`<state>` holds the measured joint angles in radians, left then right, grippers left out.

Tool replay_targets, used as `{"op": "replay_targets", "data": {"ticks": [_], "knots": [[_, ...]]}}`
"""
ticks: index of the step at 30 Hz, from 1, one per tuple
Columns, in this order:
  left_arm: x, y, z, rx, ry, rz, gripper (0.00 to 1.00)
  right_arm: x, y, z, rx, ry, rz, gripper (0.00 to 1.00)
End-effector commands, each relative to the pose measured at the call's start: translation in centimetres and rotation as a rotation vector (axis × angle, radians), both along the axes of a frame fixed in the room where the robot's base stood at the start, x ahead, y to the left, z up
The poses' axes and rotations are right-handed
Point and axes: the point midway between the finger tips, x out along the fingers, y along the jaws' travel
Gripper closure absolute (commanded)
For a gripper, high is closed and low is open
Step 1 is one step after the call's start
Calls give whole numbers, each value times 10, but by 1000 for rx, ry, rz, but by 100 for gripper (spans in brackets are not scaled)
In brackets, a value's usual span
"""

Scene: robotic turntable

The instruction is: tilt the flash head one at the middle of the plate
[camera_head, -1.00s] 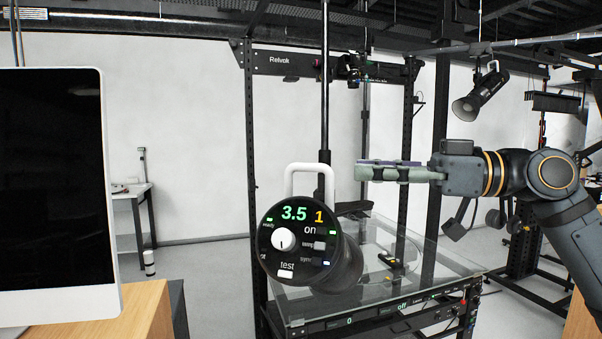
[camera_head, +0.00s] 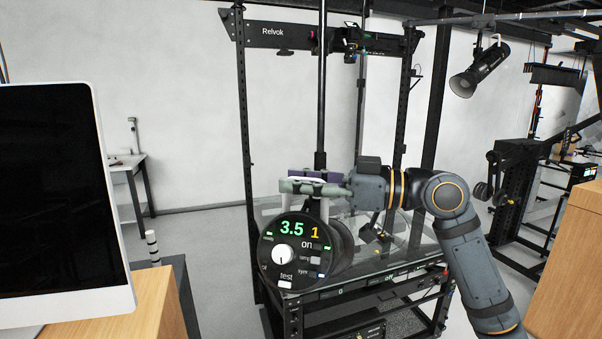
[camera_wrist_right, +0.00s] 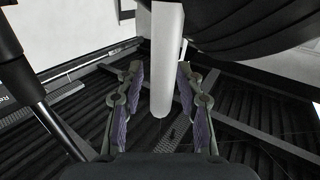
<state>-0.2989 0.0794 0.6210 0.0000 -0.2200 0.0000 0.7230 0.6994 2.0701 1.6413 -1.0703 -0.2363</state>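The flash head (camera_head: 300,258) is a black cylinder with a round panel facing me, reading a green 3.5 and an orange 1. It appears in front of the glass plate (camera_head: 415,258). Its white U-shaped handle (camera_head: 325,208) stands on top. My right gripper (camera_head: 308,186) comes in from the right at the handle's top and hides part of it. In the right wrist view, the open purple-padded fingers (camera_wrist_right: 160,88) stand on either side of the white handle bar (camera_wrist_right: 165,50), with a gap on both sides. My left gripper is not in view.
A monitor (camera_head: 60,190) on a wooden desk (camera_head: 150,310) stands at the left. A black upright post (camera_head: 322,90) rises behind the flash head, inside the rack frame (camera_head: 243,120). Another lamp (camera_head: 480,70) hangs at upper right. A wooden cabinet (camera_head: 570,260) stands at the right.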

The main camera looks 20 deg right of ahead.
Motion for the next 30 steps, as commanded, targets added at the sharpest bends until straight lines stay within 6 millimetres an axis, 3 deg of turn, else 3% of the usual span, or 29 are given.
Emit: {"op": "replay_targets", "data": {"ticks": [4, 12, 23, 30], "knots": [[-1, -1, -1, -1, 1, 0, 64, 0, 0, 0, 0, 0, 0, 64], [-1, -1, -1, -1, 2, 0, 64, 0, 0, 0, 0, 0, 0, 100], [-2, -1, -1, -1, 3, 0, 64, 0, 0, 0, 0, -1, 0, 100], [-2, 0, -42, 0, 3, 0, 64, -11, 7, -30, -70, -116, 1, 100]]}}
